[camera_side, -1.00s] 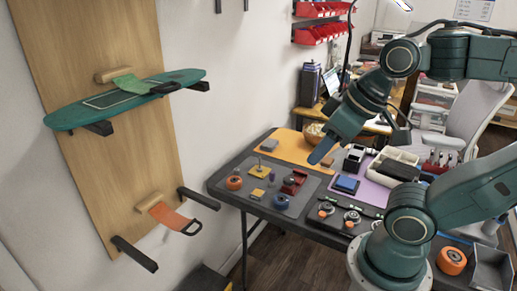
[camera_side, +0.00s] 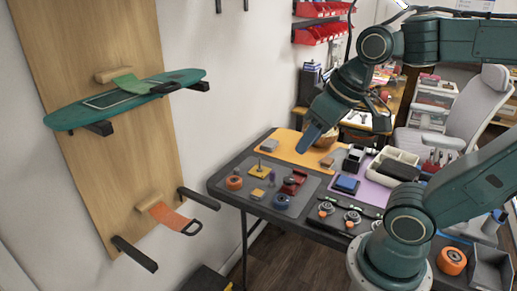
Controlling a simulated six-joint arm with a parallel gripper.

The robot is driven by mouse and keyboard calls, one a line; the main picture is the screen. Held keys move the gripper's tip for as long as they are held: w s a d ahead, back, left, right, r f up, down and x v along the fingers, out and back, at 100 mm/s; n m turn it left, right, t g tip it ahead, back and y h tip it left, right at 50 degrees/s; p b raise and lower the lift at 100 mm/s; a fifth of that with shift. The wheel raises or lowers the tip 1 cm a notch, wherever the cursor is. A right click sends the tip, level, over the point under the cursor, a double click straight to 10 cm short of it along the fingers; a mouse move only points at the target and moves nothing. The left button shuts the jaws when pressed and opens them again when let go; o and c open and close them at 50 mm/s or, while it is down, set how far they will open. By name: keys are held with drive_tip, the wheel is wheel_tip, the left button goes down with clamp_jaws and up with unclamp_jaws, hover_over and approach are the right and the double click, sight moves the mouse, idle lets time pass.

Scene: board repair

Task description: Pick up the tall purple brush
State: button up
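A small purple upright item (camera_side: 272,176), which looks like the purple brush, stands on the grey mat (camera_side: 245,200) at the left of the table. It is too small here to make out its bristles. My gripper (camera_side: 306,145) hangs above the table, up and to the right of the purple item and apart from it. Its blue-grey fingers point down and left. They overlap from this side, so I cannot see a gap between them. Nothing shows held at their tips.
An orange mat (camera_side: 283,146) lies behind. A white bin (camera_side: 395,166) stands right.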

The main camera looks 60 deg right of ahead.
drive_tip(key=w+d+f+m+g, duration=0.2)
drive_tip(key=w+d+f+m, duration=0.15)
drive_tip(key=w+d, duration=0.45)
drive_tip(key=w+d+f+m+g, duration=0.15)
drive_tip(key=w+d+m, duration=0.3)
drive_tip(key=w, duration=0.55)
drive_tip(key=w+d+f+m+g, duration=0.1)
drive_tip(key=w+d+f+m, duration=0.1)
drive_tip(key=d+f, duration=0.6)
drive_tip(key=w+d+f+m, duration=0.2)
drive_tip(key=d+f, duration=0.6)
drive_tip(key=f, duration=0.2)
drive_tip(key=shift+w+f+m+g, duration=0.3)
drive_tip(key=shift+w+f+g, duration=0.05)
drive_tip(key=shift+w+f, duration=0.05)
hover_over(272, 181)
drive_tip(key=d, duration=0.1)
drive_tip(key=shift+w+f, duration=0.2)
drive_tip(key=shift+f, duration=4.05)
drive_tip(key=shift+f, duration=2.6)
